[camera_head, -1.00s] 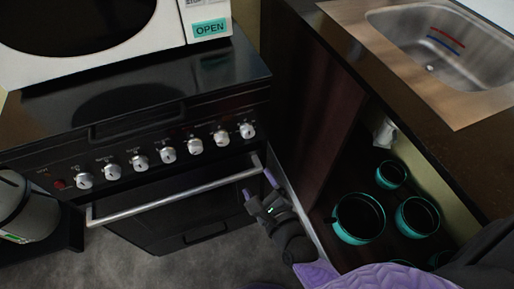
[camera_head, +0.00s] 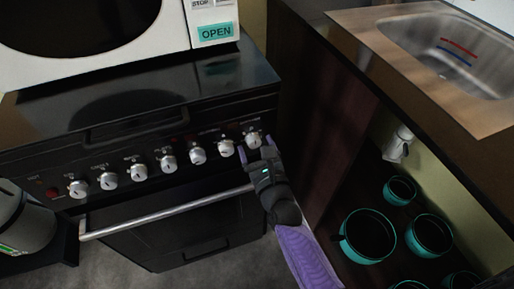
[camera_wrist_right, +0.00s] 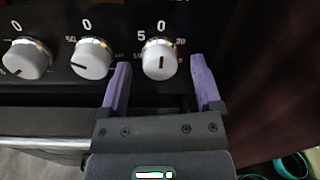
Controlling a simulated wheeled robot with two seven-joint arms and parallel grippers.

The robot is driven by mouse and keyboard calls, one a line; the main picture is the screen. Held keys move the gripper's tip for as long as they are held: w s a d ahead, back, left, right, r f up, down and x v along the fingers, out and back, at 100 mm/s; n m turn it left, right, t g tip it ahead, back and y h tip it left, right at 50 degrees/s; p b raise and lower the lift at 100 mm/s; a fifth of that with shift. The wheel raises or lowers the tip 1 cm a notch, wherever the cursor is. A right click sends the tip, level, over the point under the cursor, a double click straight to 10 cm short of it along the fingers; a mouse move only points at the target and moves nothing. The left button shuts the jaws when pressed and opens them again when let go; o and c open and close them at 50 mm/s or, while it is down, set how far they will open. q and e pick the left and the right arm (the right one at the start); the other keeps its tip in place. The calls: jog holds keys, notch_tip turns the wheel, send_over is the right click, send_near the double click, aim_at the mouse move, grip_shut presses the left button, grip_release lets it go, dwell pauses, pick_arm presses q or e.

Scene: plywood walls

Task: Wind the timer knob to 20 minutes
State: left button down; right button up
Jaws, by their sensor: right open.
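The stove front carries a row of silver knobs. The rightmost knob (camera_head: 253,140) looks like the timer knob, with 0, 5 and 20 printed around it. My right gripper (camera_head: 256,149) is open and empty, just in front of this knob. In the wrist view its purple fingers (camera_wrist_right: 158,80) stand on either side of and below the knob, seemingly not touching it. My left gripper is not in view.
The oven handle (camera_head: 165,211) runs below the knobs. A white microwave (camera_head: 175,50) stands on the stove. At the right is an open cabinet with teal-rimmed pots (camera_head: 368,236) under a sink (camera_head: 450,50). A grey appliance (camera_head: 22,222) stands at left.

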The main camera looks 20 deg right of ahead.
jog(key=c, duration=0.9)
grip_shut()
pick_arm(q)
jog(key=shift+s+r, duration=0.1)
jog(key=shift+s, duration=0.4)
